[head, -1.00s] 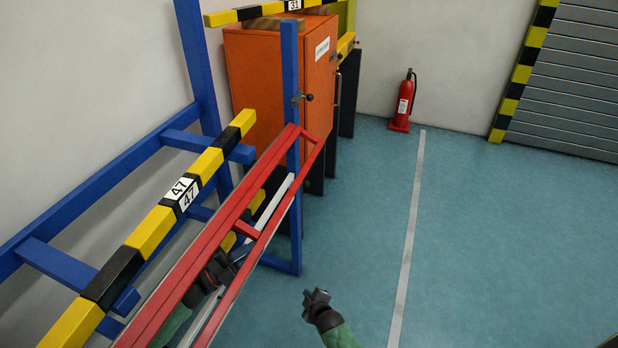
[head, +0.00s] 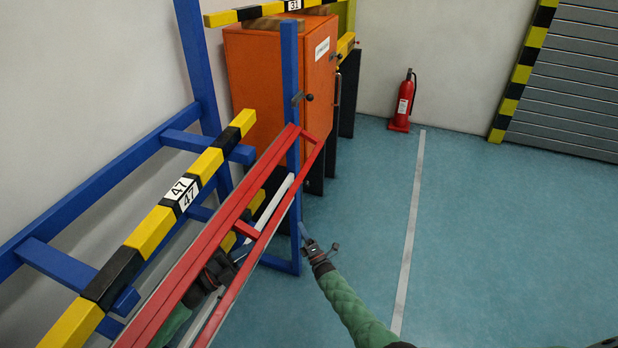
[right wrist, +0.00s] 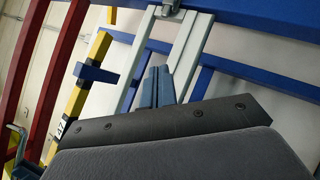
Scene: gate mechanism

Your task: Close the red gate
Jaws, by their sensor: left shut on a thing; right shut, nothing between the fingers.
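The red gate (head: 190,270) is a long red frame that runs from the blue post (head: 291,85) toward the lower left of the head view. Its far end is at the post. My left gripper (head: 238,252) is seen between the gate's bars and is shut on the gate; the exact contact is partly hidden. My right gripper (head: 303,232) is shut and empty, just right of the blue post's lower part. In the right wrist view its closed fingers (right wrist: 158,82) point up toward pale bars, and curved red bars (right wrist: 48,80) show at the left.
A yellow-black rail marked 47 (head: 150,230) stands left of the gate on blue framing. An orange cabinet (head: 265,80) is behind the post. A small latch (head: 298,98) is on the post. A fire extinguisher (head: 403,103) stands by the back wall. The floor at right is clear.

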